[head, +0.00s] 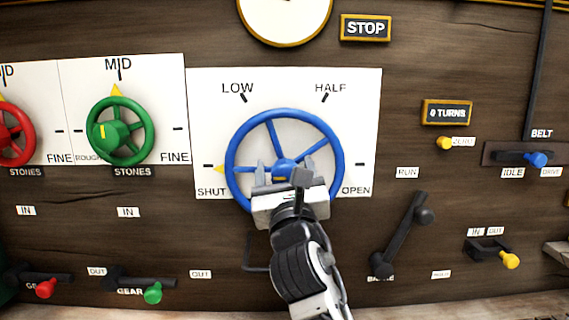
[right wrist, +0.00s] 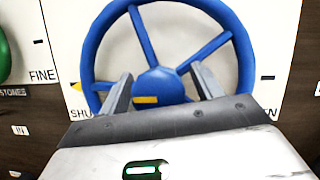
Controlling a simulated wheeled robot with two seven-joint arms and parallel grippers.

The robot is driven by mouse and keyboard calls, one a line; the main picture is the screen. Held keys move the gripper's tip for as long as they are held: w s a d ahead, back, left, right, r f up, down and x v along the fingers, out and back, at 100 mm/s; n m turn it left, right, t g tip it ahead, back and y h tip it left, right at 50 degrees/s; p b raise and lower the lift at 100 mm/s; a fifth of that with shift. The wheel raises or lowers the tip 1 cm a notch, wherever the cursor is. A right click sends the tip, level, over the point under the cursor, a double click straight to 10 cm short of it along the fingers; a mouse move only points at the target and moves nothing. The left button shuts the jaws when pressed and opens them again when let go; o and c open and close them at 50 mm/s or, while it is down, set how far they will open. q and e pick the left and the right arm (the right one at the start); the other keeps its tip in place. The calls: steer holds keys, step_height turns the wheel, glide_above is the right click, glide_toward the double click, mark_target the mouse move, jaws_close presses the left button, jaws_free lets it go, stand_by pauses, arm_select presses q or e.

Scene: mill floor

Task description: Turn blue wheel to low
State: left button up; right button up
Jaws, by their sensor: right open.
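The blue wheel (head: 233,142) is mounted on a white panel (head: 360,95) marked SHUT, LOW, HALF and OPEN. A yellow pointer (head: 216,168) at the wheel's left edge is beside the SHUT mark at lower left. My right gripper (head: 285,170) is open in front of the wheel's lower half. In the right wrist view the blue wheel (right wrist: 145,35) fills the upper middle, and its hub with a yellow bar lies between the two spread fingers (right wrist: 158,90). I cannot tell whether the fingers touch it. The gripper hides the wheel's bottom. My left gripper is not in view.
A green wheel (head: 147,118) and a red wheel (head: 30,132) are on panels to the left. A black lever (head: 402,235) is right of my arm. Yellow and blue knobs (head: 537,159) are farther right. Red and green gear levers (head: 153,293) are low at left.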

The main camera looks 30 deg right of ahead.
steer(key=shift+w+d+r, duration=0.1)
steer(key=shift+w, duration=0.15)
steer(key=c, duration=1)
